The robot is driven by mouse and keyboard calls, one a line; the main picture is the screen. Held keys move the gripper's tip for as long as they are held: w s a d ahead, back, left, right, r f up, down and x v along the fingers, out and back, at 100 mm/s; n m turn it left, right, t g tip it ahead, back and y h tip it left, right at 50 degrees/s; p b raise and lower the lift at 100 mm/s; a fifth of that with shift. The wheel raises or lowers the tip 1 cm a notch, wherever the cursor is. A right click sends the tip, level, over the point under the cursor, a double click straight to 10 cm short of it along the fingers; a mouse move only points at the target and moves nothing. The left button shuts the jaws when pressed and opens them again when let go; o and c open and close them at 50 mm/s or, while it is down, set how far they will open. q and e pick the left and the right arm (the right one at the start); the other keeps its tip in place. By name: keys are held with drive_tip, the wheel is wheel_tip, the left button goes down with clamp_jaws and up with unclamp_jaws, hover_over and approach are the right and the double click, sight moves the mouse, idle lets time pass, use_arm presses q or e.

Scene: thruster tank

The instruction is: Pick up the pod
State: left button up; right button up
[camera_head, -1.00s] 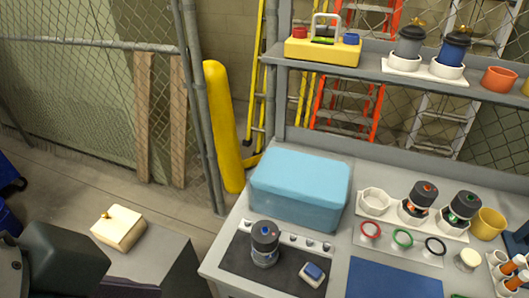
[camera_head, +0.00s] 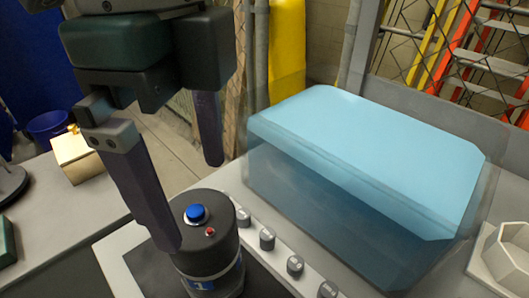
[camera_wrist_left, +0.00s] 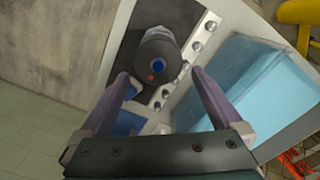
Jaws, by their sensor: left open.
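The pod (camera_head: 212,262) is a dark grey cylinder with a blue button and a small red button on top, and a blue-and-white band lower down. It stands upright on a dark mat (camera_head: 150,272). My left gripper (camera_head: 189,202) is open, with its two long purple-grey fingers pointing down over the pod. In the head view one finger overlaps the pod's near side, and the other is behind it and higher. In the left wrist view the pod (camera_wrist_left: 158,58) lies just beyond the fingertips, roughly between them. I cannot tell whether either finger touches it. My right gripper is not in view.
A translucent blue box (camera_head: 370,165) stands close to the right of the pod. A row of grey knobs (camera_head: 267,238) runs between them. A white hexagonal holder (camera_head: 508,250) is at the right edge. A cream box (camera_head: 80,160) sits on the left bench.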

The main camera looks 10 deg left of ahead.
sight(194, 209)
use_arm(q)
drive_tip(key=shift+w+a+f, duration=0.1)
drive_tip(key=shift+f, duration=0.5)
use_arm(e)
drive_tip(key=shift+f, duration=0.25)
use_arm(q)
wheel_tip(194, 209, down, 5)
drive_tip(key=shift+a+f+b, duration=0.1)
drive_tip(key=shift+b, duration=0.25)
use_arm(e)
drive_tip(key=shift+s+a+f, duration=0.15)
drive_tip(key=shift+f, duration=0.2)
use_arm(q)
drive_tip(key=f, duration=0.5)
drive_tip(key=shift+s+f+b, duration=0.2)
drive_tip(key=shift+f+b, duration=0.15)
drive_tip(key=shift+b, duration=0.05)
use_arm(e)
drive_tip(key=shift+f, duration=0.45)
use_arm(q)
drive_tip(key=shift+c, duration=0.2)
drive_tip(key=c, duration=1.4)
